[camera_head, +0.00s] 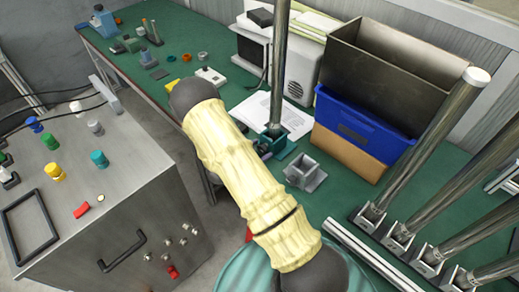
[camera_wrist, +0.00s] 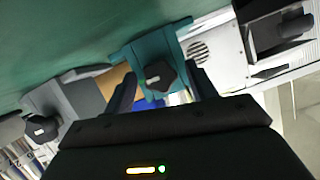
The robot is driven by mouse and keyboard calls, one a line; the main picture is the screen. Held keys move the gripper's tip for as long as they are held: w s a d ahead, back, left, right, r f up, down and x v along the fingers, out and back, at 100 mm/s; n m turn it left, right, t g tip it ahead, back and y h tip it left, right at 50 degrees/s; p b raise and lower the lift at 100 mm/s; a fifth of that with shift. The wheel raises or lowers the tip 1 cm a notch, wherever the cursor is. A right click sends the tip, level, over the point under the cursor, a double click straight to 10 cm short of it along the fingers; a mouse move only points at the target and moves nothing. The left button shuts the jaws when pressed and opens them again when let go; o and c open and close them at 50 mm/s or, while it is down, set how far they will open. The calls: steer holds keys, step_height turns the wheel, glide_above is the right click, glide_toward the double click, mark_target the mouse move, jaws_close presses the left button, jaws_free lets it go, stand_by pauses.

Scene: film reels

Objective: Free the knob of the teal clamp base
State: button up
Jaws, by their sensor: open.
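The teal clamp base (camera_head: 277,146) stands on the green bench, with a tall metal pole (camera_head: 279,60) upright in it. In the wrist view the teal clamp base (camera_wrist: 150,47) shows close up, its dark lobed knob (camera_wrist: 160,76) facing me. My gripper (camera_wrist: 162,88) is open, with one finger on each side of the knob. I cannot tell whether the fingers touch it. In the head view my arm covers most of the space in front of the base, and the knob is not clear there.
A grey clamp base (camera_head: 305,172) stands just right of the teal one; its dark knob (camera_wrist: 40,128) shows at left in the wrist view. Papers (camera_head: 262,112) lie behind. A metal control console (camera_head: 110,200) stands at left.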

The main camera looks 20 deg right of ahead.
steer(key=c, duration=1)
